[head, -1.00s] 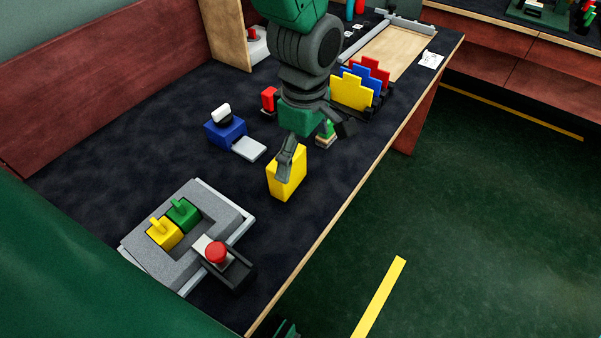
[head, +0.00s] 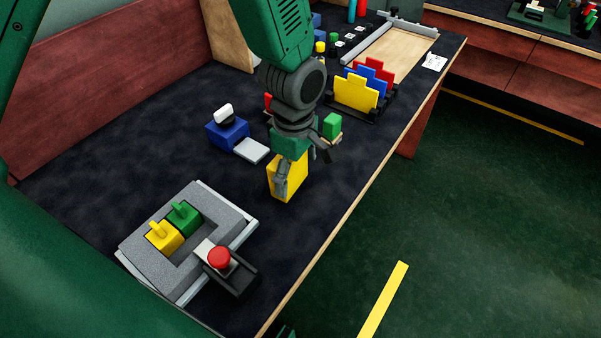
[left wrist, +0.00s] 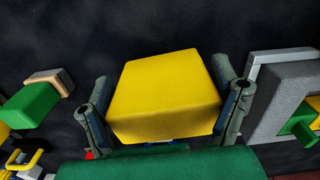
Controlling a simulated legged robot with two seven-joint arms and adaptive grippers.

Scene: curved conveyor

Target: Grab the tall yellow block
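The tall yellow block (head: 297,180) stands upright on the dark table near its front edge. It fills the middle of the left wrist view (left wrist: 165,90). My left gripper (head: 305,168) points down over it, with one finger on each side of the block. In the left wrist view the fingers (left wrist: 168,105) are spread wide; a small gap shows beside the block on the left, and contact on the right is unclear. The left gripper hides part of the block's top in the head view. My right gripper is not in view.
A green block (head: 333,125) stands close behind the gripper. A blue box with a grey plate (head: 228,132) lies left of it. A grey fixture (head: 155,270) with yellow and green pieces and a red button (head: 219,258) are in front. Upright coloured plates (head: 355,93) stand behind.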

